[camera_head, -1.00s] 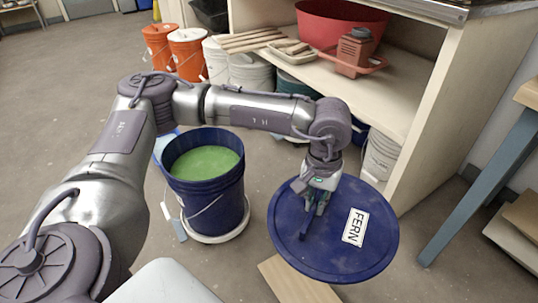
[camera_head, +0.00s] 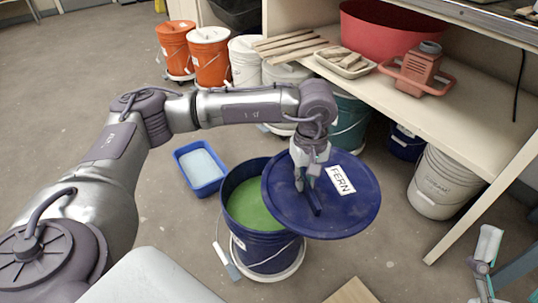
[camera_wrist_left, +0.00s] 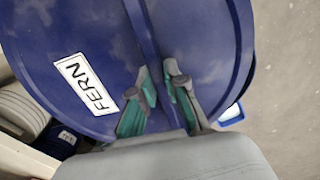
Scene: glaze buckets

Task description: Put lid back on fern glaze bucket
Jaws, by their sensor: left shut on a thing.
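The dark blue bucket (camera_head: 262,247) stands on the floor in the head view. Green glaze (camera_head: 248,206) shows in its open top. My left gripper (camera_head: 308,184) is shut on the raised bar of the round blue lid (camera_head: 350,212), which has a white FERN label. The lid is held roughly level and covers the right part of the bucket's mouth in this view. Its exact height over the rim is hard to tell. The left wrist view shows the fingers (camera_wrist_left: 160,88) on either side of the lid's bar. My right gripper (camera_head: 480,268) shows partly at the lower right edge.
A blue tray (camera_head: 200,168) lies on the floor left of the bucket. A wooden shelf (camera_head: 420,115) behind holds a red basin (camera_head: 385,38). A white bucket (camera_head: 440,185) stands under it, and orange buckets (camera_head: 209,58) at the back. The floor at left is open.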

